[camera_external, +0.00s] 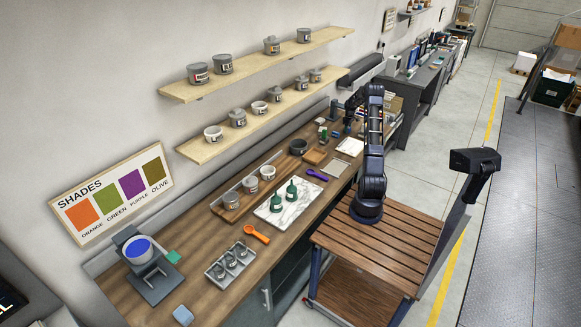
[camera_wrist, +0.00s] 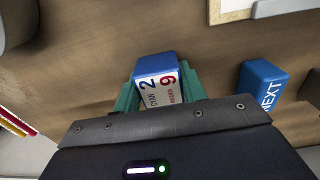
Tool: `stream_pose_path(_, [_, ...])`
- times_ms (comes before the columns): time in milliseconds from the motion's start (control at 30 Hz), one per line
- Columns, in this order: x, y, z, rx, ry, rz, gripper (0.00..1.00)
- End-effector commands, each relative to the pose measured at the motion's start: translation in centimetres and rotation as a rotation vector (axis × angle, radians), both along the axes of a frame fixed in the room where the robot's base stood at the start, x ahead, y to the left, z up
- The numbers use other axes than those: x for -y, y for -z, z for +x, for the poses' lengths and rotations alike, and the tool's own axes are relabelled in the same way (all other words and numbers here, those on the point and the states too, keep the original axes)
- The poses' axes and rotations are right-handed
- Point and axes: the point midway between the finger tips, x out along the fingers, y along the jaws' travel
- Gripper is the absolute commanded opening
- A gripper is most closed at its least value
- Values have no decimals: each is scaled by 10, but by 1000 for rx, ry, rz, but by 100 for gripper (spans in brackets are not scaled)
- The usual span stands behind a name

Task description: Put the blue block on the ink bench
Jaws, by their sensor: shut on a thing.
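A second blue block (camera_wrist: 264,82) with white lettering lies to the right, apart from the gripper. In the external view my arm reaches over the far part of the wooden ink bench (camera_external: 205,285). There the gripper end is small, and the held block cannot be made out.
A marble slab (camera_external: 275,214) with green bottles, an orange scoop (camera_external: 257,234), a purple tool (camera_external: 317,175) and a grey tray (camera_external: 217,272) lie along the bench. Wall shelves (camera_external: 235,140) hold grey pots.

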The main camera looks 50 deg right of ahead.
Motion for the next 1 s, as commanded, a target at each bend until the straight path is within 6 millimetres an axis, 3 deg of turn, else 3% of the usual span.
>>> stream_pose_path(233, [0, 2, 0, 0, 0, 0, 19])
stream_pose_path(267, [0, 3, 0, 0, 0, 0, 43])
stream_pose_path(367, [0, 2, 0, 0, 0, 0, 63])
stream_pose_path(767, [0, -4, 0, 0, 0, 0, 63])
stream_pose_path(1000, [0, -41, 1, 1, 0, -2, 63])
